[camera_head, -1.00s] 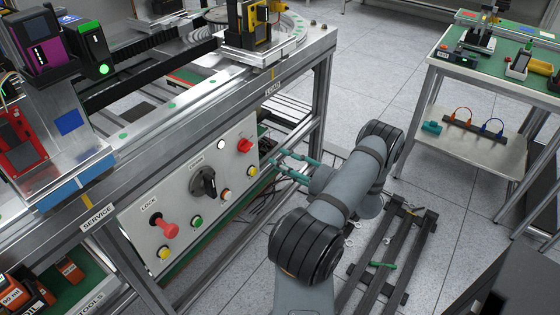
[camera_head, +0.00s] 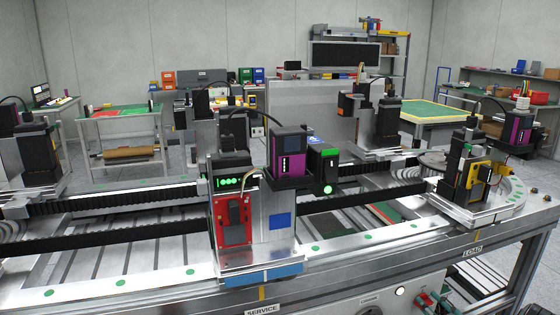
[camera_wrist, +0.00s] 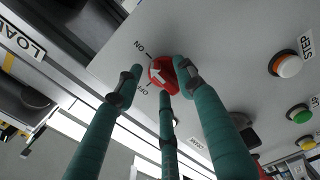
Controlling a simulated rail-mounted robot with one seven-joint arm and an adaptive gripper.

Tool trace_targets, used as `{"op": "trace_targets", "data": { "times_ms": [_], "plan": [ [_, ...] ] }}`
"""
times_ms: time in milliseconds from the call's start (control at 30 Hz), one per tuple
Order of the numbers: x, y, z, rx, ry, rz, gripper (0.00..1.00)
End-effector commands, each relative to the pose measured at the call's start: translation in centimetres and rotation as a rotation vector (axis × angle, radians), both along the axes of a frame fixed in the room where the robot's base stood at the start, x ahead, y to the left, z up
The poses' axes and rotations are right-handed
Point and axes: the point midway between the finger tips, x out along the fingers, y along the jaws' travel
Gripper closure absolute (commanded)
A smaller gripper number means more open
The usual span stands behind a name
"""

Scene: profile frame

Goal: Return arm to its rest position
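My gripper (camera_wrist: 158,78) shows in the wrist view as three teal fingers with dark joints. Its fingers are spread, with nothing visibly clamped between them. A red rotary knob (camera_wrist: 162,66) with a white mark, labelled ON and OFF, lies beyond the fingertips on the grey panel (camera_wrist: 225,75). The right fingertip overlaps the knob's edge in the picture; I cannot tell whether it touches. A clear gap separates the left fingertip from the knob. In the head view only small red and teal bits show at the bottom right; most of my arm is out of frame.
An orange-white STEP button (camera_wrist: 287,63) and a green button (camera_wrist: 299,114) sit right of the fingers. In the head view, the metal frame (camera_head: 130,290) carries a red-and-purple station (camera_head: 235,222) and a LOAD station (camera_head: 472,175). Tables and shelves stand behind.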

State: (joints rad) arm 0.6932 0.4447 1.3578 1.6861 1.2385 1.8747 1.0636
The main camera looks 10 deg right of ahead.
Motion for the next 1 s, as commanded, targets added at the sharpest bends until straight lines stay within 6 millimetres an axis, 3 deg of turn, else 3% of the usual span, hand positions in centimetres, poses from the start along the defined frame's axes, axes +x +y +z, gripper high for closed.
{"op": "trace_targets", "data": {
  "times_ms": [533, 667, 1000],
  "plan": [
    [-0.8, -0.3, 0.0, 0.021, 0.004, -0.003, 0.61],
    [-2.7, -0.7, 0.0, 0.021, 0.003, -0.007, 0.61],
    [-9.9, -1.9, 0.0, 0.020, 0.003, -0.007, 0.61]
  ]
}}
